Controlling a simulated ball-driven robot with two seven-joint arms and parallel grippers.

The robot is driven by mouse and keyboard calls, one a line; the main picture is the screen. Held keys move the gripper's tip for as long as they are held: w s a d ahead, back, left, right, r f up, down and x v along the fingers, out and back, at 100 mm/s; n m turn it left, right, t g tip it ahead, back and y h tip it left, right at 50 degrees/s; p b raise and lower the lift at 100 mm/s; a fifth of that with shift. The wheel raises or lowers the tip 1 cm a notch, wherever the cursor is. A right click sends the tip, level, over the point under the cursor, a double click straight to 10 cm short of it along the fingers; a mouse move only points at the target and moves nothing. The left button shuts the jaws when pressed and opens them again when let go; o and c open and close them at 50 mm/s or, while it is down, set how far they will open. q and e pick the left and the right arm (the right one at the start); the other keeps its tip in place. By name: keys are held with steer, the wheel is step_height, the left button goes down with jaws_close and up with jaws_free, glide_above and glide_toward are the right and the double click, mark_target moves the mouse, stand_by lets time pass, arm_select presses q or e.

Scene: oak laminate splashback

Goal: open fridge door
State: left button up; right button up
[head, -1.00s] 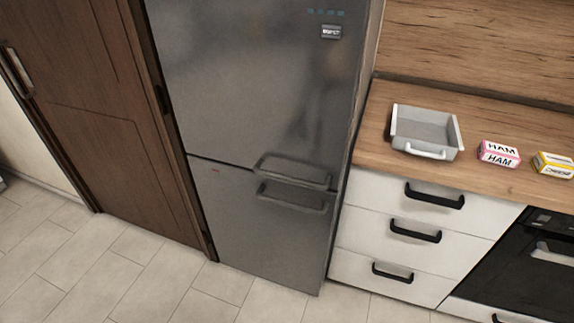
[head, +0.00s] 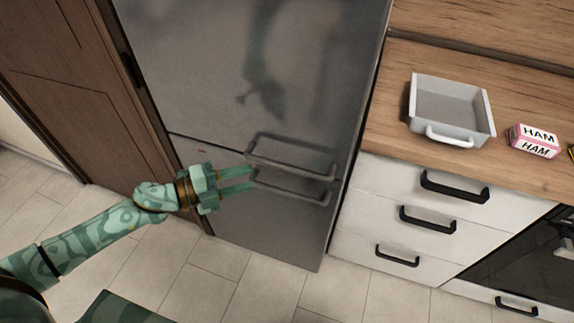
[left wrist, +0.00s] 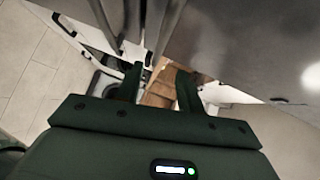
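The grey metal fridge (head: 225,75) stands in the middle of the head view, with its upper and lower doors shut. The upper door's bar handle (head: 290,158) runs just above the lower door's handle (head: 290,187). My left gripper (head: 250,179) is at the left end of these handles, its two fingers apart with nothing held. In the left wrist view the open fingers (left wrist: 158,88) point toward the handle bars (left wrist: 163,25), beside the fridge front (left wrist: 255,45). Whether a finger touches a handle I cannot tell. My right gripper is out of view.
A brown wooden door (head: 75,90) is left of the fridge. To the right, a wooden counter (head: 385,130) bears a grey tray (head: 448,105) and a ham box (head: 533,141), above white drawers (head: 380,190) with black handles. A dark oven (head: 530,255) is further right. The tiled floor in front is clear.

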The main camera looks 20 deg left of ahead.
mark_target(282, 169)
arm_select(q)
steer(key=b+x, duration=0.1)
steer(key=x, duration=1.1)
steer(key=shift+a, duration=0.1)
steer(key=shift+c, duration=0.4)
steer(key=shift+s, duration=0.1)
jaws_close()
